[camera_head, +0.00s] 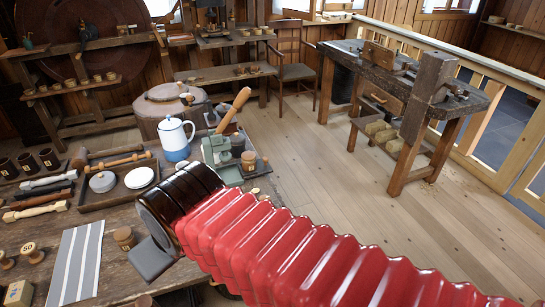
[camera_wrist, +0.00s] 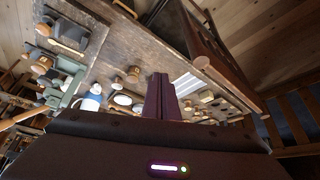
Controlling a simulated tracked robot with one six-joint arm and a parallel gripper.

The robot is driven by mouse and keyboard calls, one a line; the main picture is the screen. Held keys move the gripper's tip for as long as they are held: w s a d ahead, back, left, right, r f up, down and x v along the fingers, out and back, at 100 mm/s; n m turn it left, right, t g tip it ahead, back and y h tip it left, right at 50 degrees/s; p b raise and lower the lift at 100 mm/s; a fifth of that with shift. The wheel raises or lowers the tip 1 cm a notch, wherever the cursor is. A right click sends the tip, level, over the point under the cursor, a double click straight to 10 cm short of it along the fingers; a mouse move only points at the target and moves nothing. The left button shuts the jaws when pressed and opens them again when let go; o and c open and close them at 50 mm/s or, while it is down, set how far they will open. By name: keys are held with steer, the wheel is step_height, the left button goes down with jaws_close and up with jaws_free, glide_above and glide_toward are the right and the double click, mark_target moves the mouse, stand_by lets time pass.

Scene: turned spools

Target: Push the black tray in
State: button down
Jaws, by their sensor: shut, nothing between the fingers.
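A dark, low-rimmed tray (camera_head: 102,201) lies on the workbench (camera_head: 203,257) at the left of the head view. It holds a grey round piece, a white dish (camera_head: 139,177) and a mallet-like wooden tool. It looks dark brown to black, so I cannot be sure it is the black tray. My gripper (camera_wrist: 158,77) shows in the wrist view with its fingers shut together and nothing between them. I see no contact between the fingers and the tray.
A blue-and-white jug (camera_head: 175,137) and a green machine (camera_head: 223,153) stand behind my arm. A striped cloth (camera_head: 77,262) and wooden spools lie at the bench's near left. A dark slab-like object (camera_wrist: 88,35) shows at the wrist view's upper left.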

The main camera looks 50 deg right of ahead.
steer(key=w+d+m, duration=0.3)
steer(key=w+d, duration=0.6)
steer(key=d, duration=0.4)
steer(key=w+d+m, duration=0.3)
steer(key=w+d, duration=0.6)
steer(key=d, duration=0.4)
steer(key=s+d+f+m, duration=0.1)
steer(key=d+f, duration=0.3)
steer(key=d, duration=0.7)
steer(key=s+d+f+m+t, duration=0.1)
steer(key=s+d+f+m, duration=0.1)
steer(key=d, duration=0.8)
steer(key=s+d+f+m, duration=0.1)
steer(key=s+d+f, duration=0.2)
steer(key=d+f, duration=0.4)
steer(key=d, duration=0.4)
steer(key=shift+s+d+h, duration=0.15)
steer(key=shift+d+h, duration=0.2)
steer(key=shift+h, duration=0.05)
steer(key=shift+f, duration=0.2)
